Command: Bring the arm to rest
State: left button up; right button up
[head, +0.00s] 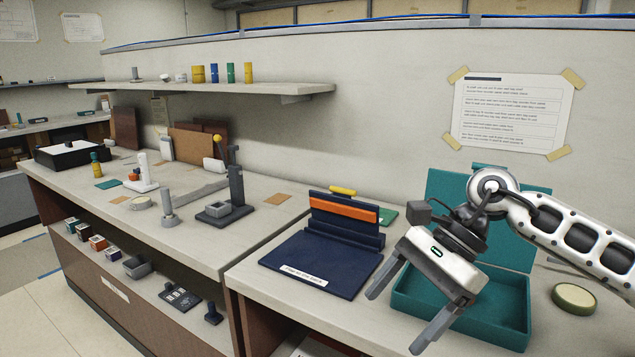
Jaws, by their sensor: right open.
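My right gripper (403,312) comes in from the right in the head view. Its two fingers are spread apart and nothing shows between them. It hangs over the front left part of a teal open box (510,311), whose raised lid (438,188) stands behind it. The gripper hides part of the box, and I cannot tell whether it touches the rim. A dark blue stand (305,263) with an orange bar (343,206) lies just left of the gripper. My left gripper is out of the picture.
A round cream-topped green tin (573,298) stands right of the box, below my forearm. A grey device (226,207) stands on the left counter (250,237). A wall shelf (260,89) holds several small cylinders. A taped paper (512,112) hangs behind.

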jog(key=s+a+r+m+y, duration=0.1)
jog(key=s+a+m+y, duration=0.2)
jog(key=a+m+y, duration=0.35)
jog(key=s+a+m+y, duration=0.3)
jog(key=a+m+y, duration=0.2)
jog(key=a+y, duration=0.15)
jog(key=w+d+f+m+t+h, duration=0.1)
jog(key=d+f+m+t+h, duration=0.4)
jog(key=m+t, duration=0.85)
jog(key=w+d+f+m+t+h, duration=0.2)
jog(key=d+f+m+t+h, duration=0.35)
jog(key=m, duration=1.55)
jog(key=s+d+f+m+g+h, duration=0.2)
jog(key=s+f+m, duration=0.3)
jog(key=f, duration=0.4)
jog(key=s+d+f+m+g+h, duration=0.3)
jog(key=s+f+m+g+h, duration=0.1)
jog(key=s+f+m, duration=0.2)
notch_tip(320, 180, down, 3)
jog(key=shift+s+r+m, duration=0.15)
jog(key=shift+s+m, duration=0.15)
jog(key=shift+s, duration=0.6)
